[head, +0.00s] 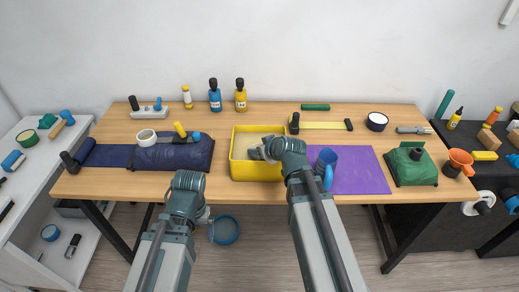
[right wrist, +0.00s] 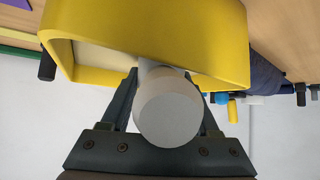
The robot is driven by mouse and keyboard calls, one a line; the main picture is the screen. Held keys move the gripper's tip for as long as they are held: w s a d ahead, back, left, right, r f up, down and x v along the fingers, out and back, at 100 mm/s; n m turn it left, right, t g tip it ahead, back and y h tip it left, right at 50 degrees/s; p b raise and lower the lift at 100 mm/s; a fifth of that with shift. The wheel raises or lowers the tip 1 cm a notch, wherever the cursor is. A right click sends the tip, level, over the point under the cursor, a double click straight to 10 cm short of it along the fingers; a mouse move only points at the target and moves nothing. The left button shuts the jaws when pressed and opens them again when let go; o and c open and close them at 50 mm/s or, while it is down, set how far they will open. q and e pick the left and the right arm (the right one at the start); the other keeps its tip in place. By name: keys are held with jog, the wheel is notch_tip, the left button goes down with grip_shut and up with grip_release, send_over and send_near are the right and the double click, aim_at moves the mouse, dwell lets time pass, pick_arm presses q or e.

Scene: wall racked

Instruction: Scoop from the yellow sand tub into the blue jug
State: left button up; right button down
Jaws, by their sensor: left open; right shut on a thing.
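The yellow sand tub (head: 240,172) stands at the middle of the table's front part, with pale sand in it. My right gripper (right wrist: 165,85) is shut on a pale grey scoop (right wrist: 167,112), seen end-on in the right wrist view against the tub (right wrist: 200,35). The blue jug (head: 327,160) stands upright right of the tub, partly behind my right arm. My left gripper (head: 208,218) is open and empty, in front of the table's edge.
A purple mat (head: 362,172) lies under and right of the jug. A navy bundle (head: 170,155) lies left of the tub, and a green bag (head: 412,166) sits at the right. Bottles (head: 215,96) stand behind the tub. A blue round bin (head: 226,230) is on the floor.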

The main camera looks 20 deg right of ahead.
jog(key=shift+s, duration=0.15)
notch_tip(320, 180, up, 13)
jog(key=p, duration=1.3)
jog(key=c, duration=0.7)
grip_release()
grip_shut()
